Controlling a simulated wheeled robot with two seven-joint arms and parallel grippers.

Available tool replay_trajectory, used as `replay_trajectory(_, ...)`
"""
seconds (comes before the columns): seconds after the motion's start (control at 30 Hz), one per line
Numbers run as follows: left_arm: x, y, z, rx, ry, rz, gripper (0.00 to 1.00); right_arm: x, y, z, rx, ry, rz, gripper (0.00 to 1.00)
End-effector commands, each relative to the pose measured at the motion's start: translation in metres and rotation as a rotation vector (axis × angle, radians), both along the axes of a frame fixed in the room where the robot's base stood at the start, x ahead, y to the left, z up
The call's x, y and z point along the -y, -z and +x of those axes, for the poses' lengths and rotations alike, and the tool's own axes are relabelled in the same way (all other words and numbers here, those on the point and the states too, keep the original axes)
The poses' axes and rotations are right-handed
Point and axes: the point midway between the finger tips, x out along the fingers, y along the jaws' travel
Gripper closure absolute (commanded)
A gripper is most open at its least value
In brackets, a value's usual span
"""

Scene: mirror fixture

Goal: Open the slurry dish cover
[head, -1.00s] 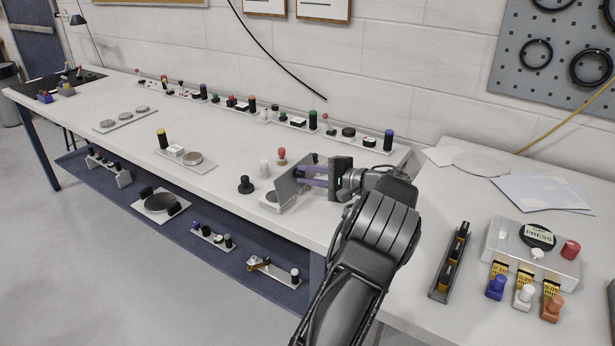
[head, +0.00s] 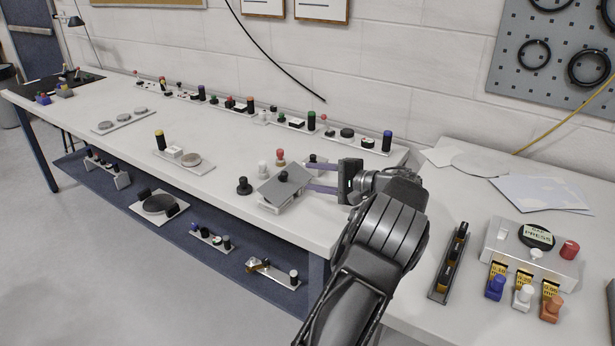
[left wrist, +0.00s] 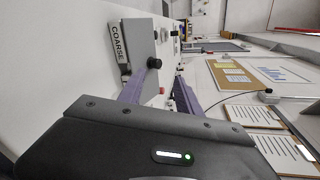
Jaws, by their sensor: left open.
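The slurry dish cover (head: 287,193) is a grey plate with a black knob (head: 283,176), near the front edge of the bench. It looks tilted over its dish, and the dish's inside is hidden. In the left wrist view the cover (left wrist: 140,42) stands beside a label reading COARSE (left wrist: 120,45). My left gripper (head: 308,176) is open just right of the cover, its two purple fingers pointing at it. I cannot tell whether a fingertip touches the cover's edge. My right gripper is not in view.
A black knob (head: 244,186) stands left of the cover, with white (head: 262,168) and red (head: 280,157) knobs behind. A row of fixtures lines the back of the bench. A control box (head: 530,250) and a black rack (head: 450,262) are at right. Bench left of the cover is fairly clear.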

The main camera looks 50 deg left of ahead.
Motion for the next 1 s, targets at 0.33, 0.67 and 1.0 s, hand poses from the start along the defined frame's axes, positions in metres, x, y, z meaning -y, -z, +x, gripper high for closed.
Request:
replay_trajectory(0.33, 0.041, -0.01, 0.015, 0.001, 0.002, 0.001, 0.59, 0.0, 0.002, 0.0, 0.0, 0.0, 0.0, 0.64)
replay_trajectory(0.67, 0.042, -0.01, 0.015, 0.0, 0.001, 0.001, 0.59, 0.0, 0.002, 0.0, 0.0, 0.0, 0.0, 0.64)
replay_trajectory(1.0, 0.042, -0.01, 0.015, 0.0, 0.001, 0.001, 0.59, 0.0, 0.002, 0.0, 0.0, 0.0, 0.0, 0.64)
